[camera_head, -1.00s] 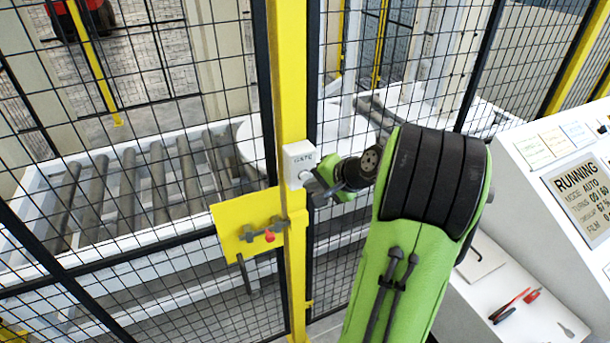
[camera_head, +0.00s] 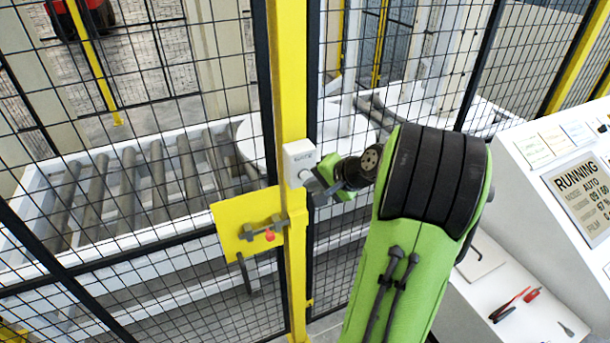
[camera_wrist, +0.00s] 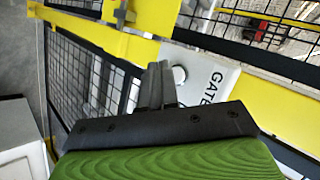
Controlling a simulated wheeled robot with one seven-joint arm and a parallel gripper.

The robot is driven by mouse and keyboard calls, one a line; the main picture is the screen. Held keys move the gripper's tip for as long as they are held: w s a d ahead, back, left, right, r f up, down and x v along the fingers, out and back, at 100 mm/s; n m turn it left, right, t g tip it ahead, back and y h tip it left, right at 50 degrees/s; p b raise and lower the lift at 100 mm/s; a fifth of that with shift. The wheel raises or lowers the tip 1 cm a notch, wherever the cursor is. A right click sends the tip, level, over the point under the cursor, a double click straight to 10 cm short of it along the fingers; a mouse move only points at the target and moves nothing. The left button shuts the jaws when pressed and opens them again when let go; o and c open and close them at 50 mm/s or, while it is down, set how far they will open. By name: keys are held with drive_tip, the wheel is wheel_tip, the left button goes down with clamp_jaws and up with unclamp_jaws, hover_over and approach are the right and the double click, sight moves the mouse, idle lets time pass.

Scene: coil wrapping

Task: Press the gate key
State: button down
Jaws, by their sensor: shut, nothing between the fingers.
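Black mesh fence surrounds the roller conveyor (camera_head: 110,190). A white console (camera_head: 560,160) stands at right, its screen (camera_head: 582,190) reading RUNNING, AUTO.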

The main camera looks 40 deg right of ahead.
drive_tip(key=shift+w, duration=0.15)
idle(0.7)
drive_tip(key=shift+w+d, duration=0.15)
drive_tip(key=shift+w, duration=0.15)
drive_tip(key=shift+w+d+p, duration=0.1)
drive_tip(key=shift+w+p, duration=0.25)
drive_tip(key=shift+p, duration=0.05)
idle(0.4)
idle(0.4)
drive_tip(key=shift+s+a+b, duration=0.25)
drive_tip(key=shift+s+b, duration=0.05)
drive_tip(key=shift+s, duration=0.45)
drive_tip(key=shift+s+a+b, duration=0.2)
drive_tip(key=shift+s+a, duration=0.05)
drive_tip(key=shift+s, duration=0.55)
drive_tip(key=shift+s+a+b, duration=0.2)
drive_tip(key=shift+s, duration=0.6)
drive_tip(key=shift+s+a+b, duration=0.2)
drive_tip(key=shift+s+a, duration=0.05)
drive_tip(key=shift+s, duration=0.55)
